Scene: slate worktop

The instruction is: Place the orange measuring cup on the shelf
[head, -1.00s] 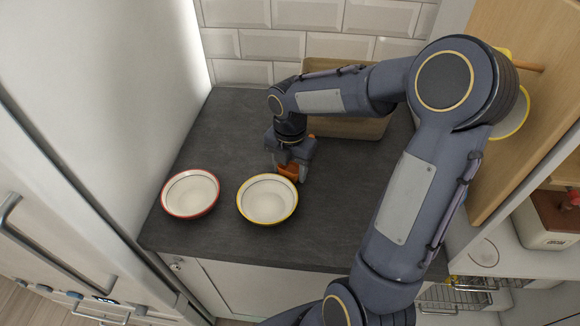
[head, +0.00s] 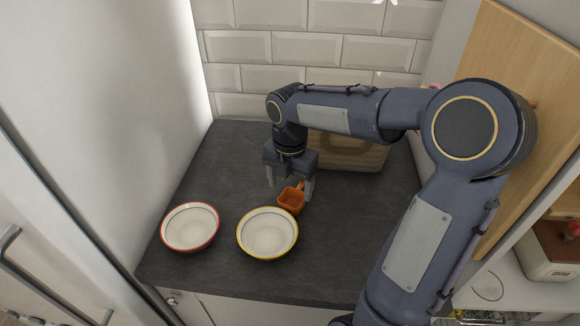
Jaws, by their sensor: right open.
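The orange measuring cup (head: 291,201) sits on the slate worktop just behind the yellow-rimmed bowl, its short handle pointing up and back. My right gripper (head: 290,190) is open and points down at the cup. Its fingers are spread, one to the left of the cup and one close by its right side; I cannot tell whether either touches it. I cannot make out which surface is the shelf. My left gripper is not in view.
A yellow-rimmed bowl (head: 267,233) stands directly in front of the cup, and a red-rimmed bowl (head: 190,228) is to its left. A wooden box (head: 347,153) stands against the tiled wall, partly behind my arm. A wooden panel (head: 520,90) rises at right. The worktop's back left is clear.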

